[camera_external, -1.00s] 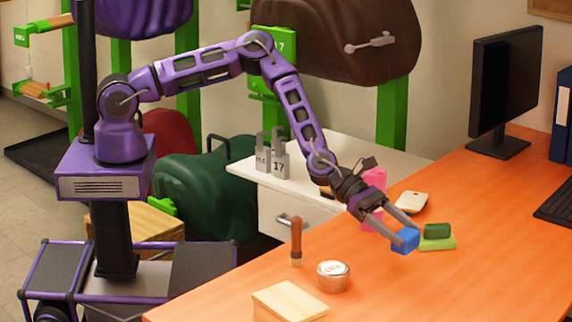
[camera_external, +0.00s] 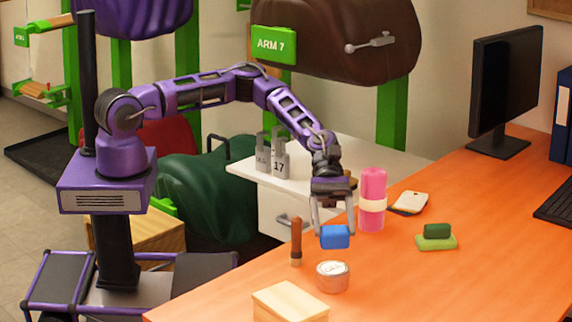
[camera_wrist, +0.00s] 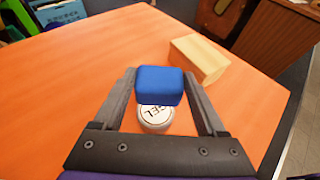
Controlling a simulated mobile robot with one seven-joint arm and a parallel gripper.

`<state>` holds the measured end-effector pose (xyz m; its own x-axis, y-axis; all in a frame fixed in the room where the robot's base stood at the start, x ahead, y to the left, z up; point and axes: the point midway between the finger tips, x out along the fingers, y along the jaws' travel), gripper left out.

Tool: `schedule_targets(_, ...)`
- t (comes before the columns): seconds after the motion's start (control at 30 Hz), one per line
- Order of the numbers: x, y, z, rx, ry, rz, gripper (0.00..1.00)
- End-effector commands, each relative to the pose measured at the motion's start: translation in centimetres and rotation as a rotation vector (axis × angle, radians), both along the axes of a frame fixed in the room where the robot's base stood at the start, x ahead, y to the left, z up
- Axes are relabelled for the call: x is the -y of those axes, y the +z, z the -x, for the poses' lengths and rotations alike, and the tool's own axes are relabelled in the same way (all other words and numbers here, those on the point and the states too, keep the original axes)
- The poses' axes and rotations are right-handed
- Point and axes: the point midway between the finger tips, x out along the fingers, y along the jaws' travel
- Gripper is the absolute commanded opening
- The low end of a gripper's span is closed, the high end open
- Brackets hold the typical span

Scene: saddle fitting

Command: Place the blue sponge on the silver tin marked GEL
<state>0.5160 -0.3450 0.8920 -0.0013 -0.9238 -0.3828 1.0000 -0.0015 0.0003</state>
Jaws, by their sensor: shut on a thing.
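The blue sponge (camera_external: 335,237) is held between the two fingers of my gripper (camera_external: 334,232), which is shut on it. In the wrist view the sponge (camera_wrist: 160,84) sits between the fingertips. The silver tin (camera_external: 333,277) stands on the orange desk, below the sponge and apart from it in the external view. In the wrist view the tin (camera_wrist: 155,120) shows just past the sponge's lower edge, with part of its GEL lid marking visible and part hidden by the sponge.
A wooden block (camera_external: 290,301) lies on the orange desk (camera_external: 420,285) near the tin. A brown-handled tool (camera_external: 296,243) stands left of the sponge. A pink bottle (camera_external: 372,200) stands close on the right. A green sponge (camera_external: 436,240) and a white pad (camera_external: 410,202) lie farther right.

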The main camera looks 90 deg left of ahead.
Motion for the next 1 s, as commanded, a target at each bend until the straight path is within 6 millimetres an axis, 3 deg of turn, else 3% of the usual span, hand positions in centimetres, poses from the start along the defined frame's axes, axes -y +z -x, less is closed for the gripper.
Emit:
schedule_targets(0.4, 0.0, -5.0, 0.0, -0.003, 0.003, 0.002, 0.21)
schedule_targets(0.8, 0.0, -5.6, -0.1, 0.0, 0.002, -0.001, 0.21)
schedule_targets(0.83, 0.0, -5.5, -0.1, 0.001, 0.002, 0.0, 0.79)
schedule_targets(0.93, 0.0, -5.5, -0.1, 0.0, 0.002, -0.001, 0.97)
schedule_targets(1.0, 0.0, -5.5, -0.1, 0.0, 0.002, -0.001, 1.0)
